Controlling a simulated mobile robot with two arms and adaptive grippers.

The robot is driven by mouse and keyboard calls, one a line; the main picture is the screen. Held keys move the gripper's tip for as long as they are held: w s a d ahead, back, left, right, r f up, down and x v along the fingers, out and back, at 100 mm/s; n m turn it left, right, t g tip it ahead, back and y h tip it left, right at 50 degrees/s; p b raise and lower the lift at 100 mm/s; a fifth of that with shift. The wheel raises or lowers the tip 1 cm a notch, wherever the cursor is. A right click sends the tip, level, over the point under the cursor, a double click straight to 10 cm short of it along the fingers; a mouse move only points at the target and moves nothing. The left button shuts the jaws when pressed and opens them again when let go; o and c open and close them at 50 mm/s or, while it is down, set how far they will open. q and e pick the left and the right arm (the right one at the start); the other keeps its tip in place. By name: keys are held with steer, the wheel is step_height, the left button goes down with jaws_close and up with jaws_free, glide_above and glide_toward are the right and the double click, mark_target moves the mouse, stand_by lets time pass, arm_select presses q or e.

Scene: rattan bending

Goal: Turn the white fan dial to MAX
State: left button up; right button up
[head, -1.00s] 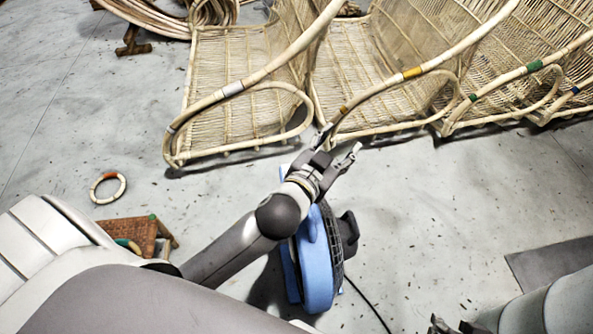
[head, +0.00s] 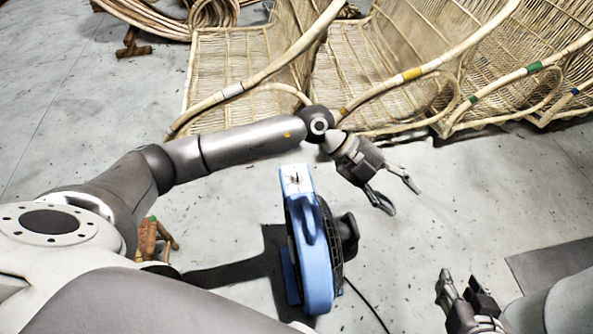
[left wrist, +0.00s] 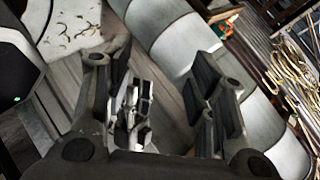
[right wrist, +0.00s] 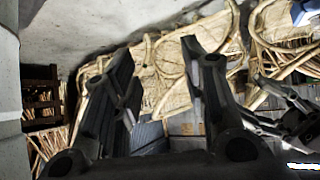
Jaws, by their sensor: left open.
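A blue fan (head: 320,260) with a dark grille stands on the floor in the middle of the head view. A white panel with a small dark mark (head: 296,180) is on its top; the dial's setting is too small to read. My left gripper (head: 402,194) is to the right of the fan top, apart from it. Its fingers are spread and empty, and they also show apart in the left wrist view (left wrist: 165,90). My right gripper (head: 460,280) is at the lower right, away from the fan. Its fingers are apart and empty in the right wrist view (right wrist: 160,85).
Several rattan chair frames (head: 240,65) line the back, close behind my left forearm. A black cable (head: 368,306) runs from the fan. A dark mat (head: 555,265) lies at right. Floor between is clear.

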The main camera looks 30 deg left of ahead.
arm_select(q)
steer(key=w+a+f+y, duration=0.3)
steer(key=a+f+y, duration=0.15)
steer(key=a, duration=0.55)
steer(key=n+g+y, duration=0.1)
steer(key=n+y, duration=0.2)
steer(key=y, duration=0.4)
glide_above(296, 172)
steer(key=shift+f, duration=0.25)
step_height(296, 172, down, 8)
steer(key=b, duration=0.3)
steer(key=shift+f, duration=0.85)
arm_select(e)
steer(key=w+a+r+t+y, duration=0.1)
steer(key=w+a+r+t, duration=0.1)
steer(key=r+t, duration=0.3)
steer(key=w+a+r+t+y, duration=0.1)
steer(key=r+t, duration=0.4)
steer(key=r, duration=0.6)
steer(key=shift+w+a+y, duration=0.4)
steer(key=shift+w+y, duration=0.2)
steer(key=shift+w, duration=0.75)
arm_select(q)
steer(key=c, duration=1)
